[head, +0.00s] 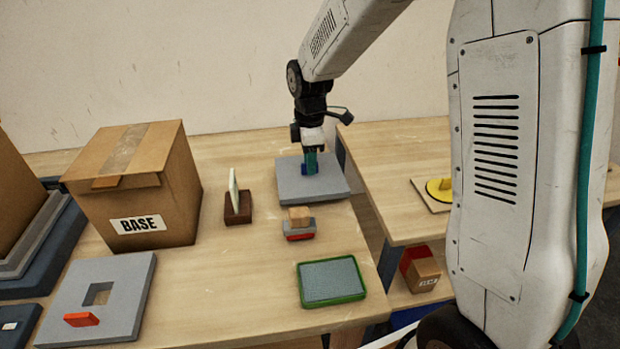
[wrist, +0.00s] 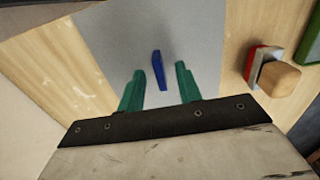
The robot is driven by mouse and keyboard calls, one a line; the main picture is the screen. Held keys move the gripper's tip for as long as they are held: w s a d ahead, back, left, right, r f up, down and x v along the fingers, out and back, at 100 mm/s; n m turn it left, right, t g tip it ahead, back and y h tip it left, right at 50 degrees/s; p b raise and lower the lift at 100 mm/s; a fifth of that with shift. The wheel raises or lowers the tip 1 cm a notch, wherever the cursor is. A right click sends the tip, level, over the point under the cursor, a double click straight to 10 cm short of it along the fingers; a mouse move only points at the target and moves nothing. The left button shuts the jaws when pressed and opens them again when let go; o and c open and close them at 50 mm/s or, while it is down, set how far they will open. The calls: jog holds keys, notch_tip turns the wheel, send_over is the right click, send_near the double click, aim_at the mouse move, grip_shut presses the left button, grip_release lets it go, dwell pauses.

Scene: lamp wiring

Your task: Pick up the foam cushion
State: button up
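A flat grey slab (head: 335,186), which looks like the foam cushion, lies near the back right of the table. A blue upright tab (wrist: 158,70) stands on its top. A second grey slab (head: 118,275) with a square hole and a red tab (head: 82,320) lies at the front left. My gripper (head: 309,170) is above the first slab, pointing down. In the wrist view, its green fingers (wrist: 158,88) are apart with the blue tab showing between them. I cannot tell whether either finger touches the tab; a gap shows on both sides.
A cardboard box (head: 140,190) marked BASE stands left of a wooden holder (head: 238,213) with an upright card. A red-and-grey block with a wooden knob (head: 299,215) and a green-rimmed tray (head: 331,297) lie in front of the slab. A second table (head: 400,150) stands across a gap at right.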

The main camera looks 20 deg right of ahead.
jog(key=shift+f, duration=0.8)
grip_shut()
jog(key=shift+r, duration=0.15)
